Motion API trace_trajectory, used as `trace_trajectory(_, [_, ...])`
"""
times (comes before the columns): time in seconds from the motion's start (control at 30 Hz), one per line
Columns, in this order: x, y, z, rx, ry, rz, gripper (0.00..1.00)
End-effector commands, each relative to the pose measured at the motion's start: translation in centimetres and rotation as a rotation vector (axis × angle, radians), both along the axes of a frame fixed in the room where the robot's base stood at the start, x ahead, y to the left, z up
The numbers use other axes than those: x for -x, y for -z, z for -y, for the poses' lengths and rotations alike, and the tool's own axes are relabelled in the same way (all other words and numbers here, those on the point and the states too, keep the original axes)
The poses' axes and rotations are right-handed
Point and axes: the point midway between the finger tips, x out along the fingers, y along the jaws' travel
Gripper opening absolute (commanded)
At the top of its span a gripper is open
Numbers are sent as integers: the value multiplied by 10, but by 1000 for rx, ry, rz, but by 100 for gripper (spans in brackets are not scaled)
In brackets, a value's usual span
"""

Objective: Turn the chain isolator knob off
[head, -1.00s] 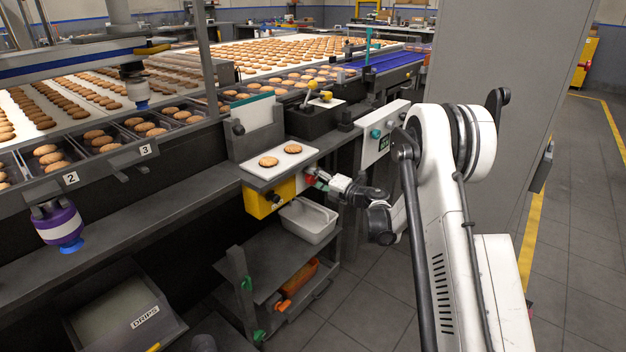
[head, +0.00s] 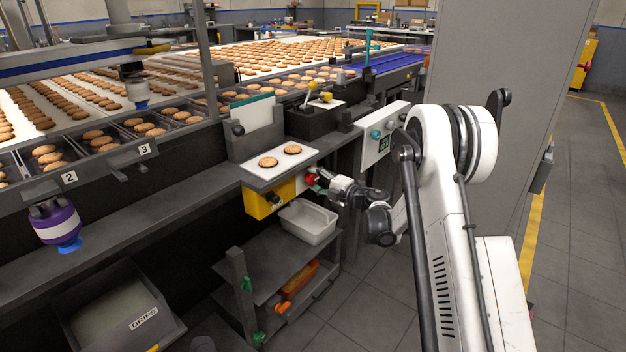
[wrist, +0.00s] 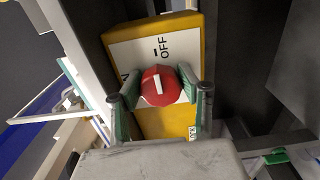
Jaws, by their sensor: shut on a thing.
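The chain isolator knob (wrist: 160,87) is red and round with a white bar on its face. It sits on a yellow box (wrist: 168,122) with a white label plate (wrist: 140,50) that reads OFF. Another word at the plate's left is mostly hidden by a finger. The bar runs roughly up and down in the wrist view, its upper end towards the OFF side. My gripper (wrist: 160,98) is shut on the knob, with a green-padded finger at each side. In the head view, the yellow box (head: 257,204) hangs below a cookie tray, and my gripper (head: 323,183) reaches the knob from the right.
A white tray (head: 262,184) with two cookies lies right above the box. A pale bin (head: 308,236) stands below on a shelf (head: 262,264). A control panel (head: 369,150) is close to my arm on the right. The floor at right is open.

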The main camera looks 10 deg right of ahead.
Motion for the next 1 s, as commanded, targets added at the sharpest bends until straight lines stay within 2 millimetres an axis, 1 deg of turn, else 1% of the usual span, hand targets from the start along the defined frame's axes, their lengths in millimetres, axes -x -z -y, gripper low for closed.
trace_trajectory(0.13, [0, 0, 0, 0, 0, 0, 10])
trace_trajectory(0.17, [0, 0, 0, 0, 0, 0, 39])
trace_trajectory(0.2, [0, 0, 0, 0, 0, 0, 44])
trace_trajectory(0.3, [0, 0, 0, 0, 0, 0, 56])
trace_trajectory(0.57, [1, 0, 1, 1, 0, 1, 56])
trace_trajectory(0.67, [5, 0, 5, 1, 2, 1, 56])
trace_trajectory(0.77, [15, 0, 13, 1, 2, 1, 56])
trace_trajectory(1.0, [52, 0, 43, 1, 4, 1, 56])
